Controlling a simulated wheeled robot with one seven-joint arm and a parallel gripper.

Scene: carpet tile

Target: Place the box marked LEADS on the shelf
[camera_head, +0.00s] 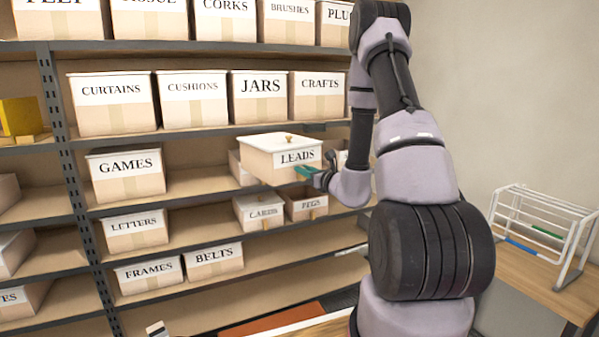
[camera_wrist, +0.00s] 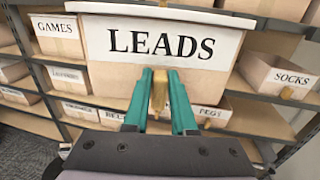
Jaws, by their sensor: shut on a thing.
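The box marked LEADS (camera_head: 280,158) is a cardboard-coloured box with a white lid and label. My gripper (camera_head: 308,172) is shut on its front, and the box is held up in front of the shelf unit (camera_head: 185,193). In the wrist view the LEADS box (camera_wrist: 205,72) fills the upper middle, upright and roughly level. My gripper's green fingers (camera_wrist: 160,105) are closed around a tan tab below its label. The box hides part of the shelf level with GAMES, and boxes behind it show only partly.
The GAMES box (camera_head: 126,174) stands left on that shelf, with bare shelf beside it. The SOCKS box (camera_wrist: 282,76) stands right in the wrist view. Below are CANDLES-like (camera_head: 259,213) and PEGS (camera_head: 308,205) boxes. A white rack (camera_head: 540,225) stands on a table at right.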

